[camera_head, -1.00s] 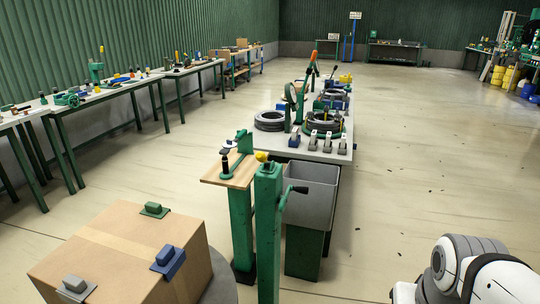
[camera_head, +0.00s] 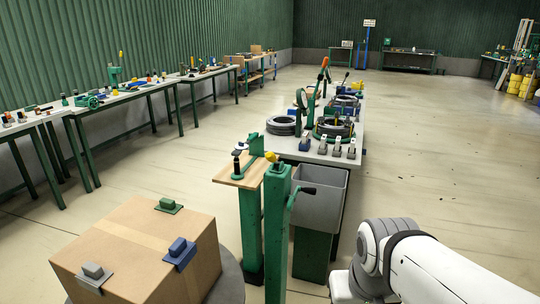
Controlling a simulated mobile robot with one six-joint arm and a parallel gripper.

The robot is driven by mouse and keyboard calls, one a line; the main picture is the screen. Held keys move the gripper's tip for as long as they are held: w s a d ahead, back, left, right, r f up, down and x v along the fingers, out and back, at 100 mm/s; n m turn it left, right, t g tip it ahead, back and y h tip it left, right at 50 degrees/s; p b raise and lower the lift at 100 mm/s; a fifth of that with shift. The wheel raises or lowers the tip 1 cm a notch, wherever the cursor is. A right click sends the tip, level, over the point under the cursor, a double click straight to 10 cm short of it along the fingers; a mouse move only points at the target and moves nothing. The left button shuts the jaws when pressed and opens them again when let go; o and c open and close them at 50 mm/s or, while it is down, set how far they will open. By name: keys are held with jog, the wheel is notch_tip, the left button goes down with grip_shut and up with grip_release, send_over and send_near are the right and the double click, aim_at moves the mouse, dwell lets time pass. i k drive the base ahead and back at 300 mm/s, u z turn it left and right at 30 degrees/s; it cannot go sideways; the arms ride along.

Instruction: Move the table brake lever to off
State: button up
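A long grey table (camera_head: 312,152) carries black hose coils, one of them the dark coil (camera_head: 281,125) near its left edge. A lever with an orange grip (camera_head: 325,62) rises steeply from green gear on this table. A green post (camera_head: 277,230) in front has a black-handled crank or lever (camera_head: 305,190) on its right side. I cannot tell which of these is the brake lever, and no on or off mark is readable. My white arm is at the lower right, apart from the table and post. My gripper is out of view.
A cardboard box (camera_head: 130,250) with small coloured blocks is at the lower left. A grey bin (camera_head: 320,200) stands between post and table. A small wooden-topped stand (camera_head: 228,177) is beside the post. The floor (camera_head: 450,170) on the right is mostly clear.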

aim_at(270, 156)
jog(key=i, duration=0.95)
